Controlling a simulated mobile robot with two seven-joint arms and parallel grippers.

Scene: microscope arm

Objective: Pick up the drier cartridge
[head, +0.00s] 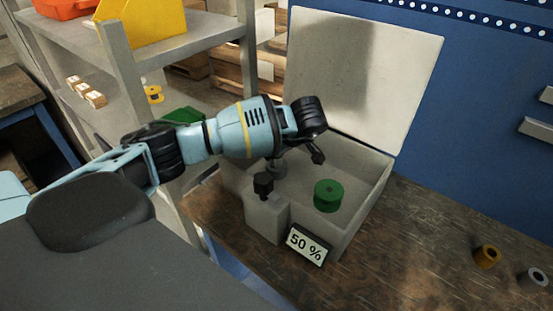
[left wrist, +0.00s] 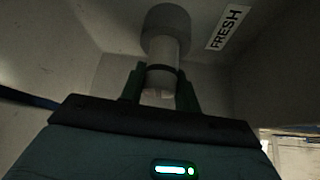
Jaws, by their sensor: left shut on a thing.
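The drier cartridge (left wrist: 165,32) shows in the left wrist view as a pale cylinder with a wider grey end. My left gripper (left wrist: 160,82) is shut on its narrow body, one green-looking finger on each side. The grey end points away from the gripper. In the head view my left arm reaches over the open dry box (head: 370,210), and the wrist hides much of the grip. A small grey round part (head: 277,169) shows below the wrist. I cannot tell whether the cartridge touches the box. My right gripper is not in view.
A green spool (head: 328,195) sits in the box. A "50 %" display (head: 307,245) and a grey block with a black knob (head: 264,185) are at its front left. The raised lid (head: 360,75) stands behind. A "FRESH" label (left wrist: 228,27) is beside the cartridge. Shelves (head: 120,60) stand left.

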